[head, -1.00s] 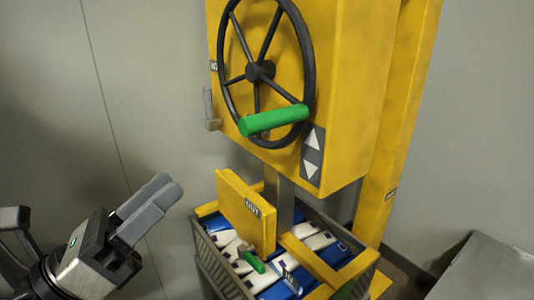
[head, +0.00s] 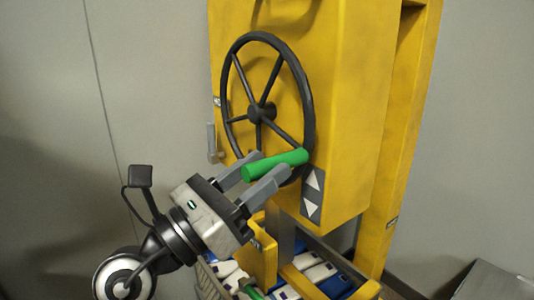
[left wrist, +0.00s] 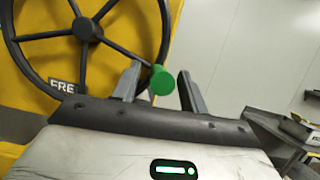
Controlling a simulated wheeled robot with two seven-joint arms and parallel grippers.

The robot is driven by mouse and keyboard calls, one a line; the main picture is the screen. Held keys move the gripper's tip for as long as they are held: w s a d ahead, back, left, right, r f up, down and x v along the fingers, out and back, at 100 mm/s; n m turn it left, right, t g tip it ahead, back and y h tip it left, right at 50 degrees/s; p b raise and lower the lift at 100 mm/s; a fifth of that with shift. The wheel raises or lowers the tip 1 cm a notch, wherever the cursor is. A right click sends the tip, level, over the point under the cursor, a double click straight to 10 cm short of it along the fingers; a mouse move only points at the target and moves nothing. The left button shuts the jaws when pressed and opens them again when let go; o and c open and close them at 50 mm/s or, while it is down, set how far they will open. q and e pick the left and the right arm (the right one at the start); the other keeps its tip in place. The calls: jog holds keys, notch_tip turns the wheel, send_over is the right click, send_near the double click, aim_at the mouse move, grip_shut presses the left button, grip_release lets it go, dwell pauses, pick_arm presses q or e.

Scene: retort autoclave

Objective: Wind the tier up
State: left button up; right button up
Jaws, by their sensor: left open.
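A black spoked handwheel (head: 262,113) is mounted on the front of the yellow housing (head: 345,120). A green cylindrical handle (head: 275,164) sticks out from the lower right of its rim. My left gripper (head: 267,172) is open, with one grey finger on either side of the handle in the head view. The left wrist view shows the handle (left wrist: 162,80) between the two fingers, and part of the wheel (left wrist: 86,30) behind. I cannot tell whether either finger touches the handle. The tier (head: 325,277), with blue and white packs, stands below the housing, partly hidden by my arm.
A panel with up and down arrows (head: 312,195) is right of the wheel. A small grey lever (head: 212,143) is on its left. A yellow plate (head: 263,255) stands over the packs. A grey surface (head: 485,280) is at the lower right.

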pick_arm(q)
jog(key=shift+x, duration=0.85)
grip_shut()
jog(key=shift+f+b, duration=0.3)
jog(key=shift+b, duration=0.05)
jog(key=shift+m, duration=0.3)
jog(key=shift+f, duration=0.15)
